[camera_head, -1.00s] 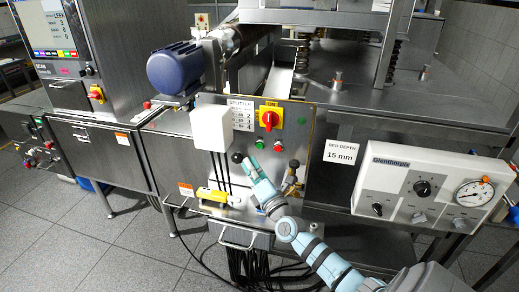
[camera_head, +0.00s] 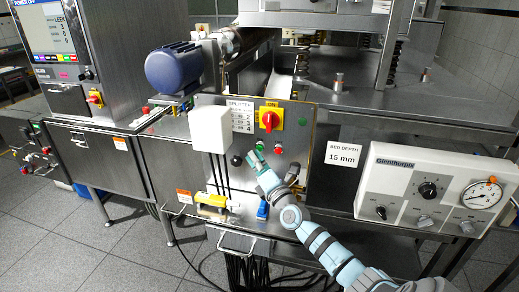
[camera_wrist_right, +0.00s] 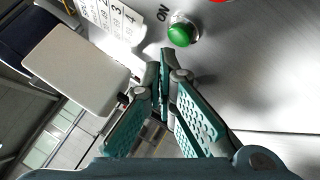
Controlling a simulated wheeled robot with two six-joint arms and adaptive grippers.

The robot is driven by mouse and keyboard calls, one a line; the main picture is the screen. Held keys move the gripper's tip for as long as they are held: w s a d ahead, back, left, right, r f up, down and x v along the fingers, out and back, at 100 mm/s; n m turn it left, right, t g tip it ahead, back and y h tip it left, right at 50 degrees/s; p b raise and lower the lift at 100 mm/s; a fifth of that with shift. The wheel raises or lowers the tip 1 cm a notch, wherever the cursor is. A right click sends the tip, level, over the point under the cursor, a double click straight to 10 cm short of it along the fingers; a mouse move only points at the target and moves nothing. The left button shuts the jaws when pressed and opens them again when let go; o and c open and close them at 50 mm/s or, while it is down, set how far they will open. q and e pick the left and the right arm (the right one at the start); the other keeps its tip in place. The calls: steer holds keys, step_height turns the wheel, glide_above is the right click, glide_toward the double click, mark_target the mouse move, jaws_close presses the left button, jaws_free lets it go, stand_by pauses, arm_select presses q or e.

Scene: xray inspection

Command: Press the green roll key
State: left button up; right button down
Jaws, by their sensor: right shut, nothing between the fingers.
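The green key (camera_head: 260,144) is a small round button on the steel front panel, below the red-and-yellow switch. In the right wrist view the green key (camera_wrist_right: 181,33) stands out in a metal collar beside the letters "ON". My right gripper (camera_head: 252,156) is shut and empty, its fingertips just below and left of the key in the head view. In the right wrist view the closed fingertips (camera_wrist_right: 165,58) point toward the panel just short of the key in the picture. The remaining distance in depth is hard to tell. My left gripper is not in view.
A red rotary switch (camera_head: 269,120) on a yellow plate is above the key. A red button (camera_head: 279,150) is to its right and a black knob (camera_head: 237,160) to its left. A white box (camera_head: 210,130) juts out at the left, above a yellow handle (camera_head: 212,198).

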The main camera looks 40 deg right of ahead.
stand_by(0.8)
steer(key=shift+w+d+b, duration=0.15)
steer(key=shift+d+b, duration=0.25)
steer(key=shift+b, duration=0.05)
